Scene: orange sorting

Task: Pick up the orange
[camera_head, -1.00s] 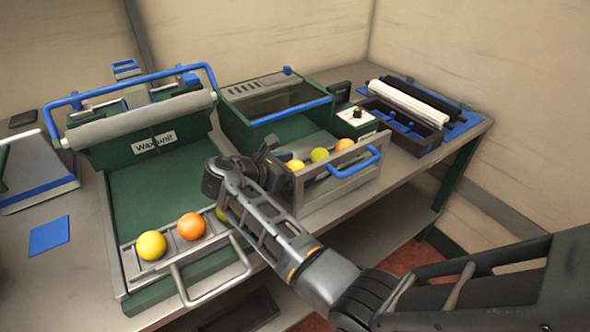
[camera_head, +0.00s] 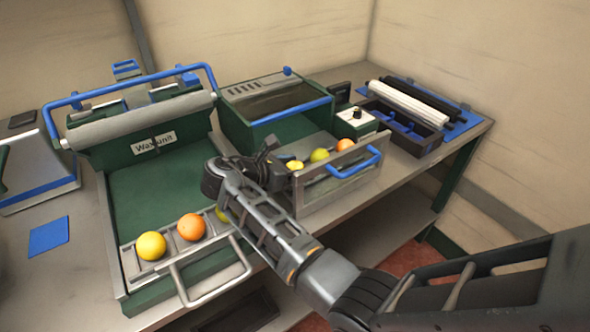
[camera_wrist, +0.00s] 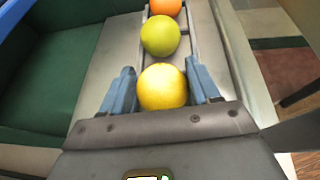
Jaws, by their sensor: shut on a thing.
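My gripper (camera_wrist: 162,88) reaches into the right-hand metal tray (camera_head: 341,182), and its two blue-grey fingers are shut on a yellow fruit (camera_wrist: 163,87). This fruit also shows partly in the head view (camera_head: 296,165), beside my gripper (camera_head: 282,160). Behind it in the same row are a yellow-green fruit (camera_wrist: 160,36) and an orange (camera_wrist: 165,6), which is cut by the top edge of the wrist view. The head view also shows the yellow-green fruit (camera_head: 319,155) and the orange (camera_head: 344,145). The held fruit is still low, in line with the row.
The left tray (camera_head: 176,262) holds a yellow fruit (camera_head: 151,246), an orange (camera_head: 191,227) and another fruit mostly hidden by my arm. A roller tray (camera_head: 405,126) lies at right.

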